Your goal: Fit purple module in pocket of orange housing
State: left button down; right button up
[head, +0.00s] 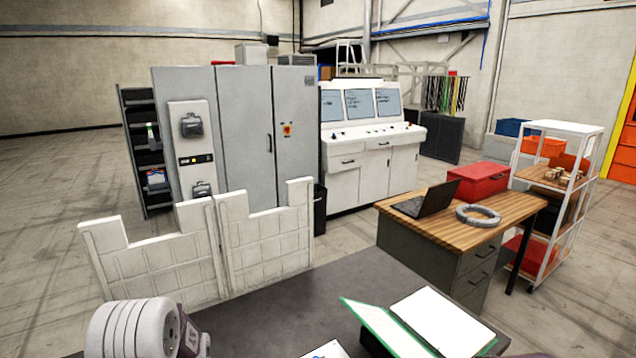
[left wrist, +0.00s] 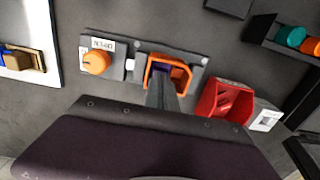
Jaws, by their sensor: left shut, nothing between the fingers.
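In the left wrist view an orange housing (left wrist: 183,76) is a raised frame on a grey plate. Something dark purple, apparently the purple module (left wrist: 160,67), shows inside the frame. Its lower part is hidden behind my fingers, and I cannot tell how deep or level it sits. My left gripper (left wrist: 161,84) is shut and empty, its fingertips at the near side of the housing opening. I cannot tell whether they touch the module. In the head view only my left wrist shows at the bottom left. My right gripper is in neither view.
An orange knob (left wrist: 96,62) with a label stands left of the housing. A red bin (left wrist: 238,101) and a white switch block (left wrist: 265,119) are right. A dark tray (left wrist: 262,27) holds round teal and orange pieces. A green-edged open binder (head: 374,328) lies on the dark table.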

pick_arm(q)
jog(key=shift+f, duration=0.35)
jog(key=shift+r, duration=0.1)
notch_tip(320, 180, up, 7)
jog(key=p, duration=0.5)
jog(key=shift+p, duration=0.4)
